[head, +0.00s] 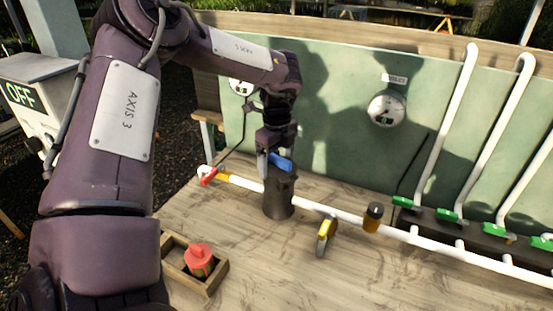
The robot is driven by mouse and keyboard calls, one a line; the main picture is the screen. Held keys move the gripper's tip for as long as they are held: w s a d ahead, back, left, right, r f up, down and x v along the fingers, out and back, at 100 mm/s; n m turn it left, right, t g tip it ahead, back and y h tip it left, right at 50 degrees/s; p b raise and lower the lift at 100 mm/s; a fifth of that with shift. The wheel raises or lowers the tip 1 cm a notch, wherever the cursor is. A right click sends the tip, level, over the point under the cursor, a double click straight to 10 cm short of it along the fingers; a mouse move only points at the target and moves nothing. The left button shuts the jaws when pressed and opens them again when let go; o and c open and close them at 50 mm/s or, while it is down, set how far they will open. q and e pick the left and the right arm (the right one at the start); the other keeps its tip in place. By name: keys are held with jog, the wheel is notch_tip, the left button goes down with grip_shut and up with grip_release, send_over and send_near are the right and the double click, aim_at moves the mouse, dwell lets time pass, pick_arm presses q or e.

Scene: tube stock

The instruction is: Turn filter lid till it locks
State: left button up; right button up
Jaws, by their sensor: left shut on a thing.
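The filter (279,203) is a dark upright cylinder on the white pipe line, left of centre on the bench. A blue bar handle (284,164) shows at the top of its lid. My left gripper (271,163) reaches down over the lid from above and is shut on the blue handle. The fingers hide part of the handle and the lid's rim, so I cannot tell how the lid sits. My right gripper is not in view.
A red lever (209,177) is left of the filter and a yellow-handled valve (325,236) right of it. A wooden tray (213,284) holds a red-topped part (199,257). A gauge (386,109) is on the green back panel (330,125). Several green-fitted pipes stand at right.

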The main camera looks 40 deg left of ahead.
pick_arm(q)
jog(key=m, duration=0.2)
jog(key=shift+w+m, duration=0.15)
jog(key=shift+m, duration=0.25)
jog(key=m, duration=0.4)
jog(key=shift+w, duration=0.1)
jog(key=o, duration=0.8)
jog(key=shift+o, duration=0.2)
jog(key=shift+r, duration=0.1)
notch_tip(320, 180, up, 8)
jog(key=shift+f, duration=0.15)
jog(key=shift+f, duration=0.1)
